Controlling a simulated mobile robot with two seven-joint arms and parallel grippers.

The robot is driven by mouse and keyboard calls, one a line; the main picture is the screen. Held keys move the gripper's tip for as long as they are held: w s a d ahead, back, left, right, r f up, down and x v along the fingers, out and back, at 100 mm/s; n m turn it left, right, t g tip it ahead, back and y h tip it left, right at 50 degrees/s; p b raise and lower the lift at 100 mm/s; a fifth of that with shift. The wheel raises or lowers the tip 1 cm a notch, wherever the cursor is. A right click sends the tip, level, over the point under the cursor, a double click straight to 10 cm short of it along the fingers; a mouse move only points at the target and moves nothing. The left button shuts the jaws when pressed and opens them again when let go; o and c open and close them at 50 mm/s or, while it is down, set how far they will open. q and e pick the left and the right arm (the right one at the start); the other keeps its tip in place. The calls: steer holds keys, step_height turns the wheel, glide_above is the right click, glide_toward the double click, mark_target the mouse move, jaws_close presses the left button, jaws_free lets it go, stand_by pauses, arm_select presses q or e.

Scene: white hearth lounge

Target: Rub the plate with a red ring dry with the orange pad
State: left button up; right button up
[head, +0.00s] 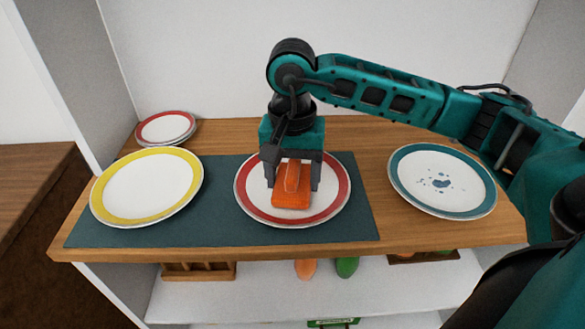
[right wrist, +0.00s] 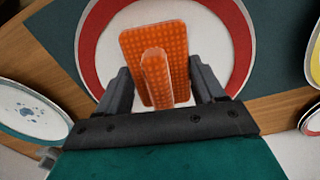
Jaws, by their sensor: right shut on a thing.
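The plate with a red ring (head: 333,203) lies on the dark mat (head: 215,222) in the middle of the shelf. It also shows in the right wrist view (right wrist: 228,33). My right gripper (head: 292,183) is over this plate and shut on the raised grip of the orange pad (head: 291,203). The pad's flat orange face shows in the right wrist view (right wrist: 180,55). The pad is at the plate's white middle; I cannot tell whether it touches. The part of the plate under the pad and gripper is hidden. My left gripper is not in view.
A yellow-ringed plate (head: 148,188) lies at the left, partly on the mat. A teal-ringed plate (head: 463,188) with blue wet spots lies at the right on bare wood. Small red-rimmed plates (head: 166,129) are stacked at the back left. White walls stand behind and beside.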

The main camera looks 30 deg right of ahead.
steer(key=shift+w+d+b, duration=0.25)
steer(key=shift+w+d, duration=0.1)
steer(key=shift+w, duration=0.25)
steer(key=shift+w+d+b, duration=0.2)
steer(key=shift+w+d, duration=0.15)
steer(key=shift+w, duration=0.2)
steer(key=shift+s+a, duration=0.35)
steer(key=shift+s, duration=0.25)
steer(key=shift+s+a, duration=0.35)
steer(key=shift+s, duration=0.2)
steer(key=shift+w+d+f, duration=0.1)
steer(key=shift+w+d, duration=0.3)
steer(key=shift+w, duration=0.3)
steer(key=shift+w+d+b, duration=0.3)
steer(key=shift+w+b, duration=0.05)
steer(key=shift+w, duration=0.1)
